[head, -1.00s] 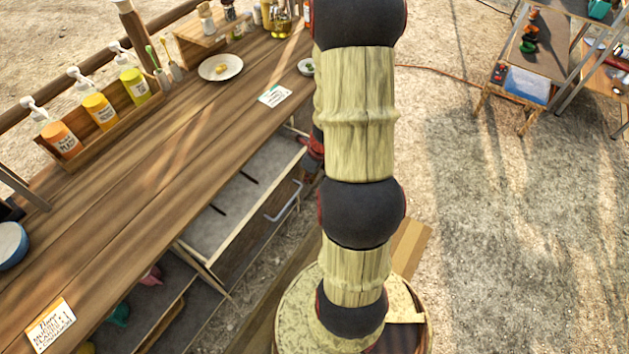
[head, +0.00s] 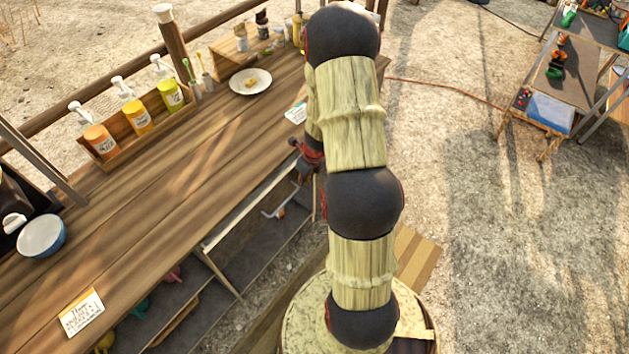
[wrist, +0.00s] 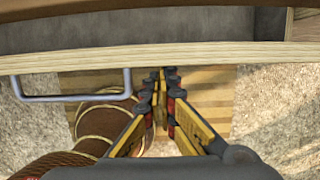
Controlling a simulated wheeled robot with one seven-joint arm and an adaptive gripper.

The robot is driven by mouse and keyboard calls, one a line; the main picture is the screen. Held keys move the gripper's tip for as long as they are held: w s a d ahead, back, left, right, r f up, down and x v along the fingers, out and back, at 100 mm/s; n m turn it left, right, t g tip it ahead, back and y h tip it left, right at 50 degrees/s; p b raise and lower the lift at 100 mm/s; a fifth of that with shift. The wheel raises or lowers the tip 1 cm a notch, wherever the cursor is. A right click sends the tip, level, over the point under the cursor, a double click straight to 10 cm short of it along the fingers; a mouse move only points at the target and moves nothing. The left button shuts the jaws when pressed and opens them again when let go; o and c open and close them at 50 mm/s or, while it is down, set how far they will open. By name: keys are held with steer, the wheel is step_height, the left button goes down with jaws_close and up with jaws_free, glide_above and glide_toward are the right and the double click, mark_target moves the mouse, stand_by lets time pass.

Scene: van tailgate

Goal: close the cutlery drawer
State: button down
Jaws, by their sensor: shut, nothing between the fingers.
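The cutlery drawer (head: 248,207) sits under the wooden table. Only a narrow strip of it sticks out past the table edge in the head view. In the wrist view its pale wooden front edge (wrist: 220,54) runs across the picture, with a narrow band of grey interior (wrist: 150,25) behind it. Its metal bar handle (wrist: 75,98) is left of my gripper (wrist: 163,74); it also shows in the head view. My gripper is shut and empty, with its fingertips at the drawer front; I cannot tell if they touch. In the head view my arm partly hides it.
The wooden table (head: 190,190) carries a bottle rack (head: 130,135), a plate (head: 250,82), a bowl (head: 41,236) and a card (head: 82,312). Lower shelves (head: 190,290) lie beneath. Open sandy ground (head: 500,240) is at the right, with another table (head: 565,70) farther back.

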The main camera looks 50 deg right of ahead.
mark_target(295, 174)
steer(key=w+p, duration=0.1)
steer(key=w, duration=0.1)
steer(key=w+p, duration=0.1)
steer(key=shift+w+a+r+p, duration=0.2)
steer(key=shift+w+p, duration=0.15)
steer(key=shift+p, duration=0.05)
steer(key=shift+w+f+p, duration=0.2)
steer(key=shift+w+p, duration=0.15)
steer(key=shift+w, duration=0.25)
